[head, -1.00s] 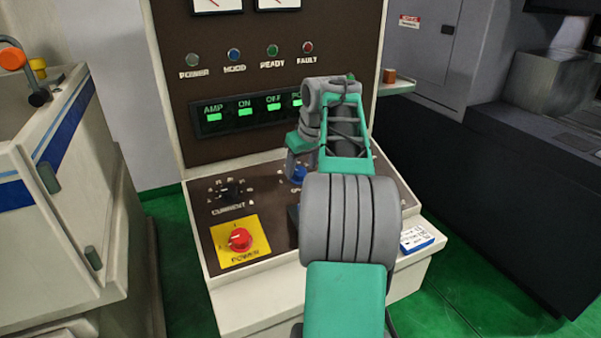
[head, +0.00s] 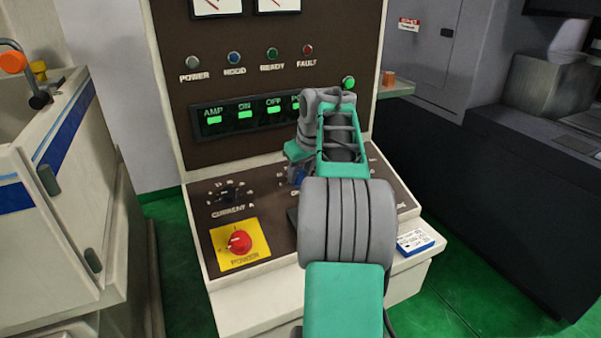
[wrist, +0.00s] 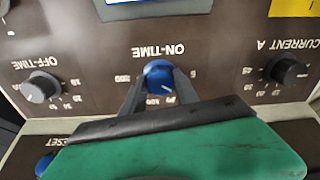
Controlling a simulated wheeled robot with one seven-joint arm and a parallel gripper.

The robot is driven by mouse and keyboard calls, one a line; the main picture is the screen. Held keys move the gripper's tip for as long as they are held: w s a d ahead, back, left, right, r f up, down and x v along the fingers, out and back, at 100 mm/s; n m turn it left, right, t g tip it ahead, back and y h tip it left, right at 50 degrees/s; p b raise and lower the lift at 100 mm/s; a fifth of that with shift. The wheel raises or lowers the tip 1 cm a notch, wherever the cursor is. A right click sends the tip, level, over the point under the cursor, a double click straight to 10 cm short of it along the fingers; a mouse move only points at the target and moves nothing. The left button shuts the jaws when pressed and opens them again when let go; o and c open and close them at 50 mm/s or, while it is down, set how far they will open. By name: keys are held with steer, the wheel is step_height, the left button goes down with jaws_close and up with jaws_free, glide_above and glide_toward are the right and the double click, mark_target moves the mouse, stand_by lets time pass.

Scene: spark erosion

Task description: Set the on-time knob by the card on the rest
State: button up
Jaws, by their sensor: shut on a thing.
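The on-time knob is blue with a pale pointer line and shows upside down in the wrist view (wrist: 158,77), under the label ON-TIME. My gripper (wrist: 158,84) is shut on it, one dark finger on each side. Part of the dial's numbers is hidden by the fingers. In the head view the blue knob (head: 297,176) shows only partly behind my arm. A white and blue card (head: 414,241) lies at the panel's lower right, on the front ledge; its print is too small to read.
The black current knob (wrist: 290,71) and grey off-time knob (wrist: 40,87) flank the on-time knob. A red power knob (head: 239,241) sits on a yellow plate at the panel's left. A blue reset button (wrist: 44,164) is near my gripper. A cabinet (head: 60,220) stands at left.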

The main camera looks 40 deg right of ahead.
jaws_close()
steer(key=shift+f+n, duration=0.1)
steer(key=shift+n, duration=0.3)
steer(key=n+b, duration=0.1)
steer(key=n, duration=0.1)
steer(key=shift+n, duration=0.3)
steer(key=shift+n+b, duration=0.45)
steer(key=shift+n, duration=1.45)
steer(key=o, duration=1)
jaws_free()
steer(key=shift+o, duration=0.3)
